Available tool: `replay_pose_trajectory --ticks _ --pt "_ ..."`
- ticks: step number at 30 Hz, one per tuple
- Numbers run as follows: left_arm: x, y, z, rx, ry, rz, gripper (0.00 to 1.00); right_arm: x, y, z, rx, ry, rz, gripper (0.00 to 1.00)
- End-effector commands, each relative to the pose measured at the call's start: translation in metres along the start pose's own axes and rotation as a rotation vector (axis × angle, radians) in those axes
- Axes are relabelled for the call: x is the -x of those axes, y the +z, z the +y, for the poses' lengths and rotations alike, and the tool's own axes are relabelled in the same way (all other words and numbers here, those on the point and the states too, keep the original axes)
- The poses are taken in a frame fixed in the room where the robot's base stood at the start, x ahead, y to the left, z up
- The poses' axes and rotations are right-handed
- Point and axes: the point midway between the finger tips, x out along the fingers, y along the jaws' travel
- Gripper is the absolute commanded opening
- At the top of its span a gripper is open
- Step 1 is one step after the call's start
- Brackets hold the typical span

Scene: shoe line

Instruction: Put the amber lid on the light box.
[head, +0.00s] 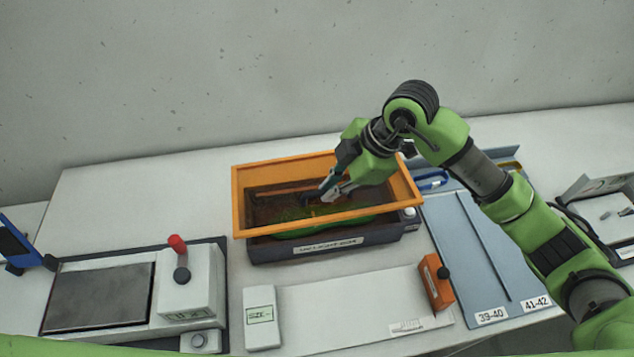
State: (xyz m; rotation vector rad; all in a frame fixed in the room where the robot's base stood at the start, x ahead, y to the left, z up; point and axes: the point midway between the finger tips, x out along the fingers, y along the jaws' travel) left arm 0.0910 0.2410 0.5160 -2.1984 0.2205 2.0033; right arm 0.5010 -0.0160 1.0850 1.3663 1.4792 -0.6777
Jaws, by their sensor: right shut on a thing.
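The amber lid (330,220) is an orange rectangular frame with a dark see-through middle. It lies over the dark light box (335,246), whose labelled front wall shows below the lid's front edge. The lid's left end sticks out past the box's left side, and a strip of green shows between lid and box at the front. I cannot tell whether they touch. My right gripper (332,192) reaches down into the middle of the lid and is shut on it; the part it grips is hard to make out. My left gripper is out of view.
A machine with a dark plate (100,295) and a red-topped lever (178,245) stands at the left. A white device (262,318) and an orange block (436,283) stand in front of the box. A blue-grey sizing board (480,260) lies at the right, under my right arm.

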Motion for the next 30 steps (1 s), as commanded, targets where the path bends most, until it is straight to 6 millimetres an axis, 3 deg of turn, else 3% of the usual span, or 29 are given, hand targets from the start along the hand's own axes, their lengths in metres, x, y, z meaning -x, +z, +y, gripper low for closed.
replay_pose_trajectory --ticks 11,30 --pt "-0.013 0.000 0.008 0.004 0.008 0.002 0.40 -0.015 0.005 -0.002 -0.025 0.012 -0.004 0.00" --pt "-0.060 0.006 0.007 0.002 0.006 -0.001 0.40 -0.070 0.029 -0.016 -0.024 0.010 -0.005 0.00"
